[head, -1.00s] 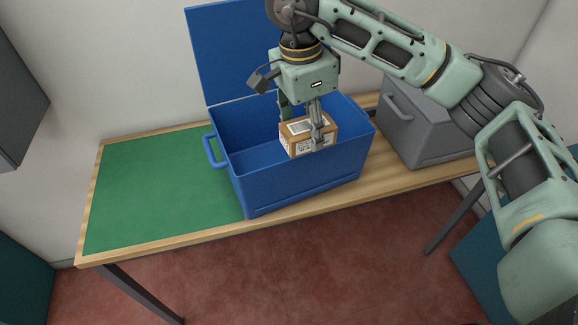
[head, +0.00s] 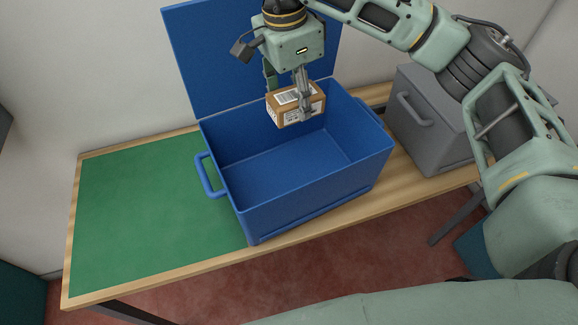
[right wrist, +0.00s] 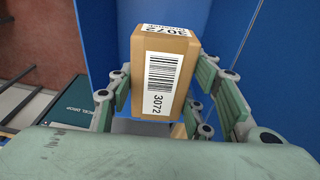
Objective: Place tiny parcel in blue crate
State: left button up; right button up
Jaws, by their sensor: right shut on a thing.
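The tiny parcel (head: 295,104) is a small brown box with white labels. In the right wrist view the parcel (right wrist: 163,78) shows a barcode label reading 3072. My right gripper (head: 302,108) is shut on it and holds it over the back part of the blue crate. The blue crate (head: 318,204) stands on the table with its lid (head: 215,60) raised at the back. The crate's floor that shows is empty. My left gripper is not in view.
The table (head: 140,285) has a green mat (head: 140,215) that is clear to the left of the crate. A closed grey crate (head: 432,112) stands to the right of the blue crate. A wall is behind the table.

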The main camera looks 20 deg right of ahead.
jog(key=b, duration=0.4)
send_over(295, 178)
notch_tip(295, 178, down, 13)
jog(key=f, duration=0.2)
jog(key=f+p, duration=0.1)
jog(key=f, duration=0.3)
jog(key=shift+s+a+f+p, duration=0.1)
jog(key=shift+a+f+p, duration=0.15)
jog(key=shift+f+p, duration=0.1)
notch_tip(295, 178, down, 4)
jog(key=shift+f+p, duration=0.1)
jog(key=shift+p, duration=0.3)
jog(key=shift+f, duration=0.1)
jog(key=shift+f, duration=0.15)
jog(key=o, duration=1.3)
jog(key=shift+r, duration=0.2)
